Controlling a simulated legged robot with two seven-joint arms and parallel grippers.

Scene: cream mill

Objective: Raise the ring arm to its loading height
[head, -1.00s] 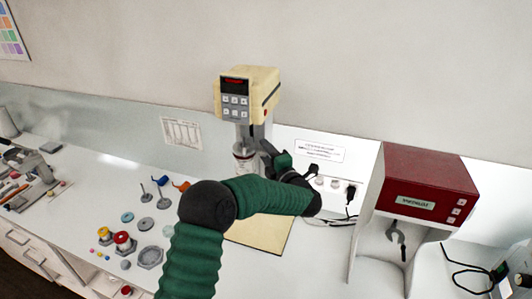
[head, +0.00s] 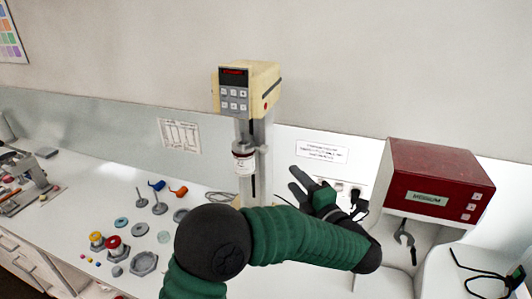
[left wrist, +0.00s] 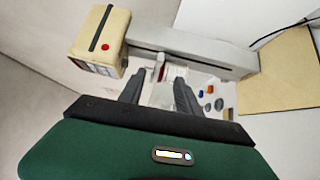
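The cream-headed machine (head: 248,85) stands against the wall with a lit red display and a keypad. A grey vertical column (head: 260,150) runs down below the head. A white jar-like part (head: 243,163) with a dark red band hangs below the head, beside the column. I cannot clearly make out the ring arm there. My left gripper (head: 308,188) is open and empty, to the right of the column and apart from it. The left wrist view shows its two fingers (left wrist: 159,92) spread, with the machine head (left wrist: 98,42) and column (left wrist: 205,48) beyond.
A red-fronted machine (head: 435,185) with a grey fork-shaped part (head: 403,238) stands at the right. Knobs, discs and spindles (head: 142,228) lie on the white bench at the left.

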